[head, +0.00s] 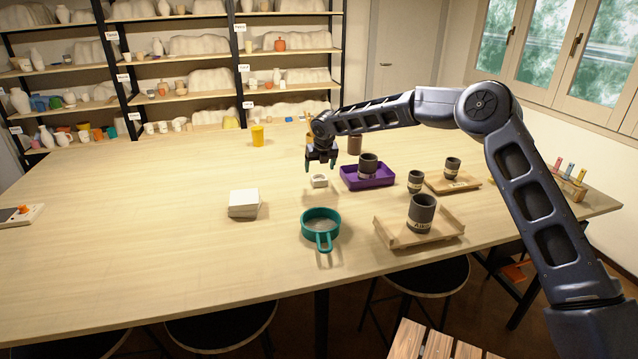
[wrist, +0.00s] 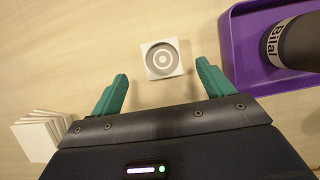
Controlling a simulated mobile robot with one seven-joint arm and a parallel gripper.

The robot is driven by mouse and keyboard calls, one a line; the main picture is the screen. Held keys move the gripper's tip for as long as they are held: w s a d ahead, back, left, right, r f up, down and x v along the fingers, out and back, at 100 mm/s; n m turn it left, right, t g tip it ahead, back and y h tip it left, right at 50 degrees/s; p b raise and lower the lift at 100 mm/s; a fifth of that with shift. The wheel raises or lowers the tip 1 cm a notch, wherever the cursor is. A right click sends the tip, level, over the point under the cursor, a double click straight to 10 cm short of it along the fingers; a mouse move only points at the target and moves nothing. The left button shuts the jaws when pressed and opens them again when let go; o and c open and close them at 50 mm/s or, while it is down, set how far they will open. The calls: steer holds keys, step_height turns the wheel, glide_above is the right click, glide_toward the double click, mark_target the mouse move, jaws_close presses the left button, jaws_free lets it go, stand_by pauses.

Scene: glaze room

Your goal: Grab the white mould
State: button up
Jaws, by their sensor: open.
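The white mould (head: 319,181) is a small square block on the wooden table. In the wrist view the mould (wrist: 162,59) has a round ringed hollow in its top and lies beyond the fingertips, roughly centred between them. My gripper (head: 321,165) is above the mould in the head view, pointing down. In the wrist view my gripper (wrist: 160,84) is open and empty, with its two green fingers spread to either side, apart from the mould.
A purple tray (head: 355,182) holding a dark cup (head: 368,166) stands close right of the mould. A stack of white tiles (head: 244,204) is to the left, and a teal sieve (head: 321,223) is in front. A wooden tray (head: 391,234) with another cup is at front right. The table's left is mostly clear.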

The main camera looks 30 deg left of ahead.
mark_target(319, 175)
steer(key=shift+d+x, duration=0.15)
steer(key=shift+x, duration=1.25)
steer(key=shift+d+x, duration=0.1)
steer(key=shift+x, duration=1.3)
steer(key=shift+s+f, duration=0.1)
steer(key=c, duration=1.1)
